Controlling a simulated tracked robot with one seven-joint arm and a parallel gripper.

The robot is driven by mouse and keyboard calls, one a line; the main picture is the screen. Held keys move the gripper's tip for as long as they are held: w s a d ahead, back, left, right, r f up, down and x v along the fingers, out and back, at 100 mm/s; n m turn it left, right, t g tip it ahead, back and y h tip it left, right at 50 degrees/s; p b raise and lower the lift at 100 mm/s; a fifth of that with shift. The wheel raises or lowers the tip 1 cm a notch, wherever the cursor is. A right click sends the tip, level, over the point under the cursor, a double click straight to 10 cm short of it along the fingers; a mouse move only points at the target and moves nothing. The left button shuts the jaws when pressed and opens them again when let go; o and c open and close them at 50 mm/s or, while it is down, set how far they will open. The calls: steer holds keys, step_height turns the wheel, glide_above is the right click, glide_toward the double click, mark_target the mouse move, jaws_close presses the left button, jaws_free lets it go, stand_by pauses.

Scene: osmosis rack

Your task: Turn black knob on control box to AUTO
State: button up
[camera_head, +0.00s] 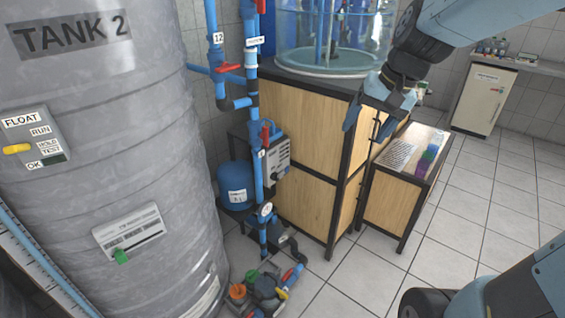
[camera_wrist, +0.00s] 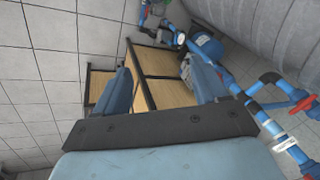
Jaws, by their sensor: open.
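A grey control box (camera_head: 276,153) is mounted beside the blue vertical pipes, left of the wooden cabinet, in the head view. The right finger covers part of the area around the box there.
A grey tank (camera_head: 110,170) fills the left, with a FLOAT panel (camera_head: 34,137) bearing a yellow knob. Blue pipes with red valve handles (camera_head: 228,67) stand before the box. Valves (camera_head: 265,292) lie low in front.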

steer(key=w+a+f+m+g+y, duration=0.1)
steer(key=w+a+f+m+y, duration=0.4)
steer(key=w+f, duration=0.7)
steer(key=w+a+f+m+g+y, duration=0.1)
steer(key=w+a+f+m+y, duration=0.35)
steer(key=w+f, duration=0.85)
steer(key=m+t+y, duration=0.2)
steer(key=m+t, duration=0.9)
steer(key=m, duration=0.4)
glide_toward(278, 177)
steer(key=shift+n+h, duration=0.25)
steer(key=x, duration=0.9)
steer(key=shift+a+r, duration=0.1)
steer(key=shift+r, duration=0.2)
steer(key=c, duration=1.1)
